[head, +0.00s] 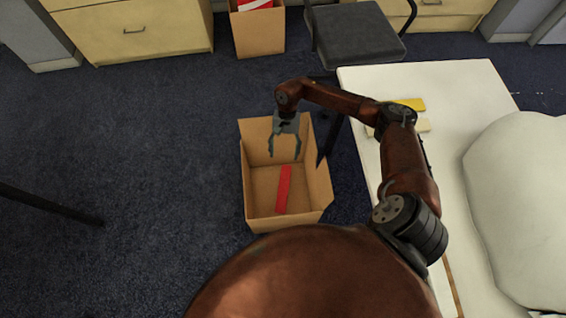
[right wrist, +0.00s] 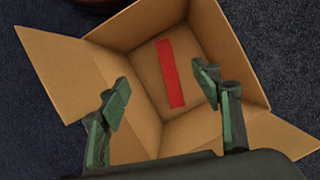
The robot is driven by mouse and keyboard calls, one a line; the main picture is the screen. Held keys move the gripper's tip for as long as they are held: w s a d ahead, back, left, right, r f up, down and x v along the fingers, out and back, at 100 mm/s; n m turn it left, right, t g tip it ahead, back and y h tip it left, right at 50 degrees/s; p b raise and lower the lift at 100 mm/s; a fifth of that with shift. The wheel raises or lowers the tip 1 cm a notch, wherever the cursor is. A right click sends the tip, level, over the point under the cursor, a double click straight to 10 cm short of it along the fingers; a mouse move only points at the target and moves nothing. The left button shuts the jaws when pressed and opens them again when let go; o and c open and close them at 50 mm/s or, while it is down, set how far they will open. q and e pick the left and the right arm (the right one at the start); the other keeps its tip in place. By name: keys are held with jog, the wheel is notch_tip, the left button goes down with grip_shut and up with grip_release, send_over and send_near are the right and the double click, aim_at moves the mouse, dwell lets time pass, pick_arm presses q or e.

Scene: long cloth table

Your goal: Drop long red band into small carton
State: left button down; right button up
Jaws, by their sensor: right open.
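The long red band (head: 284,189) lies flat on the bottom of an open brown carton (head: 260,211) on the floor, left of the table. The band also shows in the right wrist view (right wrist: 170,73), inside the carton (right wrist: 70,65). My right gripper (head: 284,157) is over the carton's mouth, pointing down, open and empty. In the right wrist view its two fingers (right wrist: 165,85) are spread wide, and the band shows between and beyond them, apart from both. My left gripper is not in view.
A white table (head: 455,85) stands on the right, with a yellow block (head: 411,104) and a large white bulky thing (head: 525,200) on it. Another brown carton (head: 258,34) holding something red stands at the back beside a dark chair (head: 360,45). Blue carpet on the left is mostly clear.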

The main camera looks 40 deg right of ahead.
jog(key=v, duration=1.2)
jog(key=shift+s+a, duration=0.1)
jog(key=shift+s, duration=0.05)
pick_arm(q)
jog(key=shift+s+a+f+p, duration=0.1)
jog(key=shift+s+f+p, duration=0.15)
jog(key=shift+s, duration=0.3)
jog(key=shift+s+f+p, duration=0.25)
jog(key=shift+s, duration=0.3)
pick_arm(e)
jog(key=x, duration=0.8)
jog(key=shift+s+a, duration=0.45)
jog(key=shift+a, duration=0.05)
jog(key=shift+f, duration=0.1)
jog(key=shift+f, duration=0.1)
